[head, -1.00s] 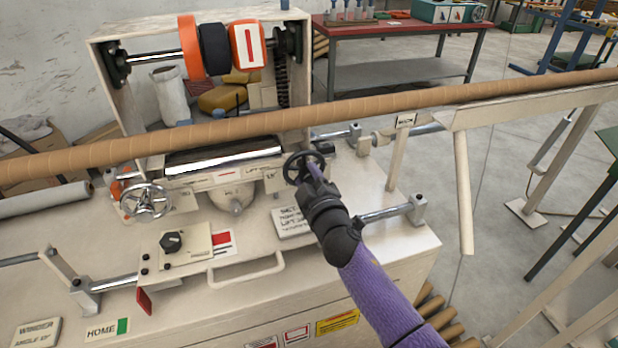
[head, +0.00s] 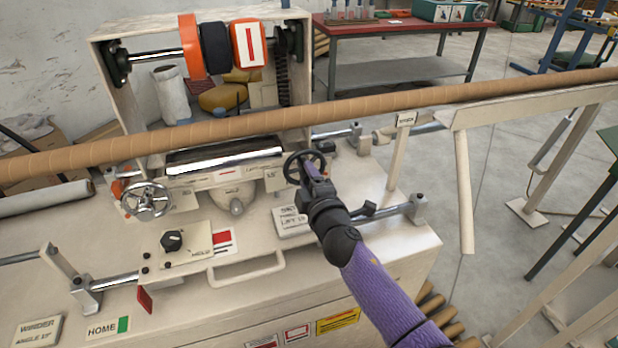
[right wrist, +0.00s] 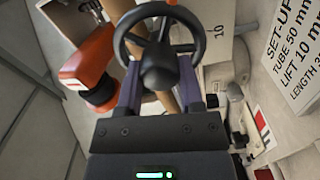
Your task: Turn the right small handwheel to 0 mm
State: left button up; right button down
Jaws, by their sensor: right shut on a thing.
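The right small handwheel (head: 305,168) is a black ring with spokes and a hub, on the right side of the winder's front. The right wrist view also shows its black rim and hub (right wrist: 160,62) large at the top. My right gripper (head: 311,171) reaches it from the front right. Its two purple fingers (right wrist: 159,88) lie either side of the hub and are shut on the handwheel. A scale with a "10" mark (right wrist: 222,110) shows beside the wheel. The wheel's exact reading cannot be made out. My left gripper is not in view.
A chrome handwheel (head: 147,200) is on the left. A long brown tube (head: 230,128) crosses above the machine. A set-up card (right wrist: 295,55) lists tube 50 mm and lift 10 mm. A metal rod (head: 388,213) on brackets lies right of my wrist.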

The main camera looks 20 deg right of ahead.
jog(key=shift+f, duration=0.1)
jog(key=shift+c, duration=1.2)
grip_release()
jog(key=s+p, duration=0.1)
jog(key=s, duration=0.9)
jog(key=shift+d+p, duration=0.15)
jog(key=shift+p, duration=0.25)
